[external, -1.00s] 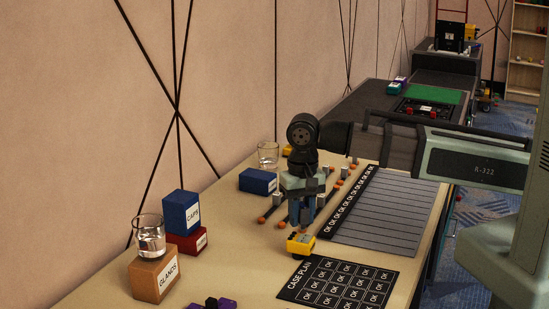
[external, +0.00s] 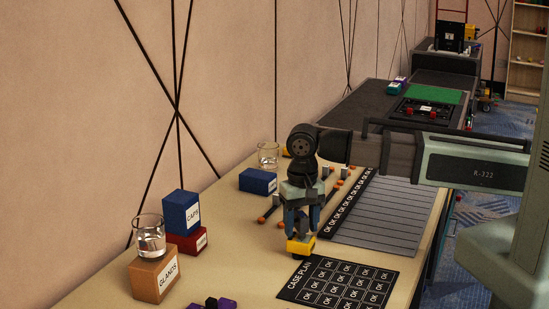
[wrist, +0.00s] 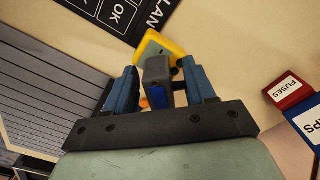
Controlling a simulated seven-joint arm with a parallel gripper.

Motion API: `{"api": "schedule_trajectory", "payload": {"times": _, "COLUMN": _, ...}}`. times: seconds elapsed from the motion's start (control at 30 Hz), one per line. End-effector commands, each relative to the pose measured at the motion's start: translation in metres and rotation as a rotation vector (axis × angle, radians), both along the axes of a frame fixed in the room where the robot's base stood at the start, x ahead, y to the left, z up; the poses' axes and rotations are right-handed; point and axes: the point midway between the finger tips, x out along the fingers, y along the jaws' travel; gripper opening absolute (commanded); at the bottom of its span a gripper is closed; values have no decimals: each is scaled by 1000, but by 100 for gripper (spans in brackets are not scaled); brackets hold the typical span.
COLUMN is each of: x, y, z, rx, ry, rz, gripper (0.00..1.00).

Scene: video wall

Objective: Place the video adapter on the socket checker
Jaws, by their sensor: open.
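The yellow block, which looks like the socket checker (external: 300,247), sits on the table by the case plan mat. It also shows in the wrist view (wrist: 152,44). A small grey block with a blue face, which looks like the video adapter (wrist: 157,72), stands between my fingers in the wrist view. It overlaps the yellow block there; I cannot tell exactly how they touch. My gripper (external: 301,232) points down just above the yellow block. Its blue fingers are open, one on each side of the grey block, with gaps showing in the wrist view (wrist: 162,88).
The case plan mat (external: 340,283) lies in front; a lined OK sheet (external: 385,215) lies to the right. A blue box (external: 258,181), rods with orange ends, stacked boxes (external: 182,212), a glass on the glands box (external: 154,280) and a purple item (external: 226,304) stand nearby.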

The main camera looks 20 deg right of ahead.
Motion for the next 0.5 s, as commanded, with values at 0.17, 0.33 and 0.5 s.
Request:
{"api": "schedule_trajectory", "payload": {"times": 0.17, "x": 0, "y": 0, "z": 1, "rx": 0, "ry": 0, "rz": 0, "gripper": 55}}
{"api": "schedule_trajectory", "payload": {"times": 0.33, "x": 0, "y": 0, "z": 10, "rx": 1, "ry": -1, "rz": 0, "gripper": 55}}
{"api": "schedule_trajectory", "payload": {"times": 0.5, "x": 0, "y": 1, "z": 32, "rx": 2, "ry": -1, "rz": 0, "gripper": 55}}
